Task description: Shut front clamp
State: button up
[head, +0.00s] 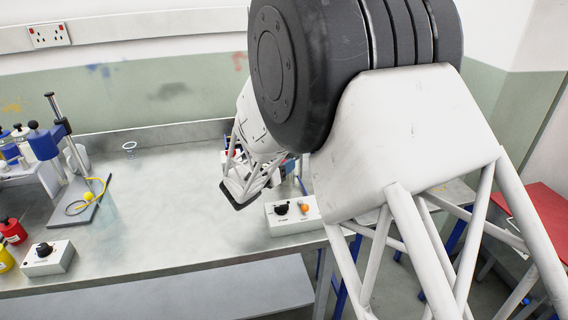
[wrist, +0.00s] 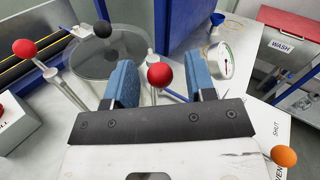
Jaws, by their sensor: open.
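A red ball knob (wrist: 160,75) on a metal lever stands between the two blue fingers of my gripper (wrist: 161,88) in the wrist view. The fingers are apart, with a gap on each side of the knob, so they are not shut on it. No label shows which lever is the front clamp. In the head view my gripper (head: 240,192) is over the right part of the bench, and my arm hides most of the levers.
A control box (head: 290,217) with black and orange knobs stands at the bench's front right. A dial gauge (wrist: 222,60) is right of the fingers. A clear round disc (wrist: 105,52) is at the left. The bench's middle (head: 160,205) is clear.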

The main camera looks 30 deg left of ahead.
jog(key=shift+w, duration=0.3)
jog(key=c, duration=0.9)
jog(key=shift+d+n+y, duration=0.2)
jog(key=shift+n+y, duration=0.1)
jog(key=shift+y, duration=0.1)
jog(key=shift+w+d+n+g+y, duration=0.2)
jog(key=shift+d+n+y, duration=0.2)
jog(key=shift+n+y, duration=1)
jog(key=shift+w+d+n+g+y, duration=0.15)
jog(key=shift+d+n+y, duration=0.45)
jog(key=shift+y, duration=1.4)
jog(key=shift+w+d+n+g+y, duration=0.1)
jog(key=shift+d+n+g+y, duration=0.15)
jog(key=shift+n+y, duration=1.25)
jog(key=shift+y, duration=0.5)
